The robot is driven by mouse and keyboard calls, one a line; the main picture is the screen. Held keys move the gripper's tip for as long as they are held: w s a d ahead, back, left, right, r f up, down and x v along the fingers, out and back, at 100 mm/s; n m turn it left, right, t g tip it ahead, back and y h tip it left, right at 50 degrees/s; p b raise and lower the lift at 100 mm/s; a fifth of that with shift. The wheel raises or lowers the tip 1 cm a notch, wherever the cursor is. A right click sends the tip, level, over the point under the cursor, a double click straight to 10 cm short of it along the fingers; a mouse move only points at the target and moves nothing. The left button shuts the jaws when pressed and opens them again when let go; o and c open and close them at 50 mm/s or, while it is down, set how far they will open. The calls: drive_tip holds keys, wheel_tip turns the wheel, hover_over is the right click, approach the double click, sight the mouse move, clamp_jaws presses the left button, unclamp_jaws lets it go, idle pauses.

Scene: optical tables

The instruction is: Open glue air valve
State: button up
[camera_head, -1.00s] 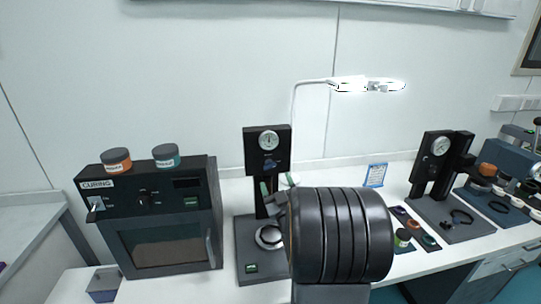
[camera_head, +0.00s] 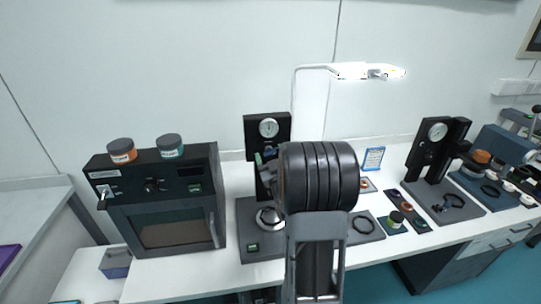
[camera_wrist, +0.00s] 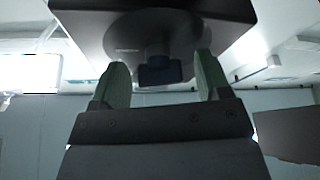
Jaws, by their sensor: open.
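The black station with a round gauge (camera_head: 268,127) stands on the white table in the middle of the head view. A small dark blue valve knob (camera_wrist: 162,72) shows in the wrist view, below a dark round disc (camera_wrist: 150,35) on the station's face. In the head view, my gripper (camera_head: 262,162) is at the station's column just below the gauge, and my arm hides much of the column. The knob's exact turn is unclear.
A curing oven (camera_head: 165,210) with an orange-banded jar (camera_head: 122,150) and a teal-banded jar (camera_head: 170,146) on top stands left. A second gauge station (camera_head: 437,140) stands right. A lamp (camera_head: 365,72) hangs above. Small parts lie on mats between the stations.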

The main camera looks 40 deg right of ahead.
drive_tip(key=c, duration=0.9)
drive_tip(key=m+b, duration=0.1)
drive_tip(key=b, duration=0.1)
drive_tip(key=shift+f+h+b, duration=0.35)
drive_tip(key=shift+h, duration=0.05)
drive_tip(key=shift+a+m+b, duration=0.1)
drive_tip(key=shift+m+b, duration=0.6)
drive_tip(key=shift+b, duration=0.15)
drive_tip(key=m+h+b, duration=0.1)
drive_tip(key=m+b, duration=0.1)
drive_tip(key=shift+g+h+b, duration=0.3)
drive_tip(key=shift+r+m+h+b, duration=0.35)
drive_tip(key=shift+m+b, duration=0.2)
drive_tip(key=shift+m, duration=0.25)
drive_tip(key=o, duration=0.9)
